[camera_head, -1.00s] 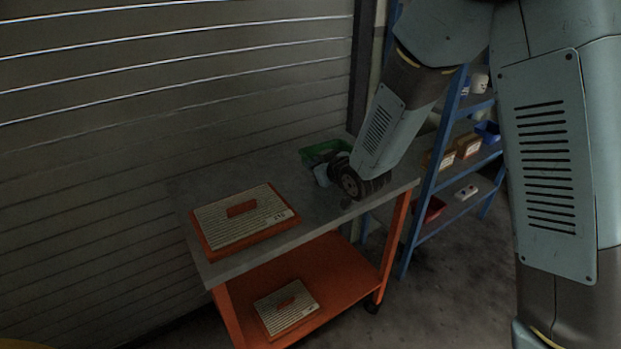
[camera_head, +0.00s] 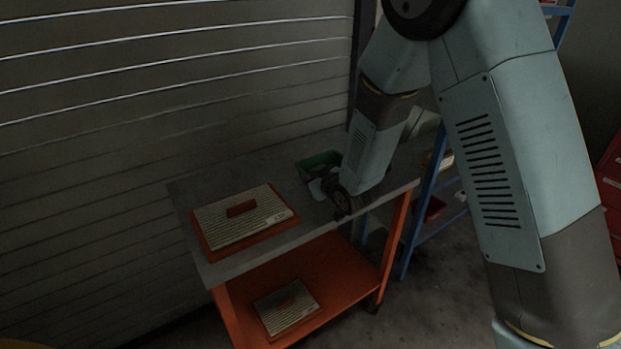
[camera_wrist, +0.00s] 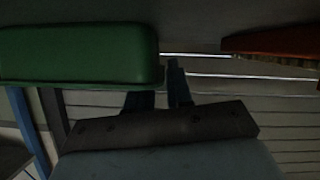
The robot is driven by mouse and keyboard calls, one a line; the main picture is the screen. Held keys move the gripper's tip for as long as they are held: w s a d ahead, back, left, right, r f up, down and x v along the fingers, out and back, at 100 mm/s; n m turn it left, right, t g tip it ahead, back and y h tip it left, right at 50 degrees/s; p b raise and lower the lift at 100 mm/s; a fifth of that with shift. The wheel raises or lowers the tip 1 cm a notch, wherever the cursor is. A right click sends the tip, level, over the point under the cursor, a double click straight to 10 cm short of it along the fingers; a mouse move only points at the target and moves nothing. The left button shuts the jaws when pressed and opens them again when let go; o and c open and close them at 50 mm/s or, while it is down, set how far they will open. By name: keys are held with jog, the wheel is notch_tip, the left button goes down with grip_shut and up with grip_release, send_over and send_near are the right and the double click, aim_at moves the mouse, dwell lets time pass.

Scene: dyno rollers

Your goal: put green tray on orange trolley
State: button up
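The green tray (camera_head: 318,160) is at the back right of the grey top of the orange trolley (camera_head: 350,262). In the wrist view the tray (camera_wrist: 80,55) fills the upper left, its base close to a grey surface; I cannot tell whether it touches. My gripper (camera_head: 318,190) is at the tray's near side, partly hidden by my arm. In the wrist view my gripper's fingers (camera_wrist: 160,88) are close together, one on each side of the tray's end wall. One fingertip is hidden behind the wall. The gripper looks shut on that wall.
An orange and cream lidded box (camera_head: 243,221) lies on the left of the trolley top, and a similar one (camera_head: 287,306) on the lower shelf. A slatted wall (camera_head: 120,130) stands behind. A blue rack (camera_head: 425,215) is close on the right, partly behind my arm.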

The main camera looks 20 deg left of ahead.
jog(key=o, duration=0.3)
jog(key=shift+o, duration=0.2)
jog(key=v, duration=1.2)
jog(key=d+r+m+h, duration=0.35)
jog(key=d+r, duration=0.35)
jog(key=d, duration=0.4)
jog(key=d+r+m+h, duration=0.35)
jog(key=d+r, duration=0.35)
jog(key=d, duration=0.4)
jog(key=s+d+r+m+g+h, duration=0.1)
jog(key=s+d+r+m, duration=0.1)
jog(key=s+d, duration=0.4)
jog(key=s+d+r+m+g+h, duration=0.2)
jog(key=s+d+r, duration=0.3)
jog(key=s, duration=0.7)
jog(key=d, duration=0.2)
jog(key=shift+s+d+r+m+g, duration=0.3)
jog(key=shift+s+m, duration=0.1)
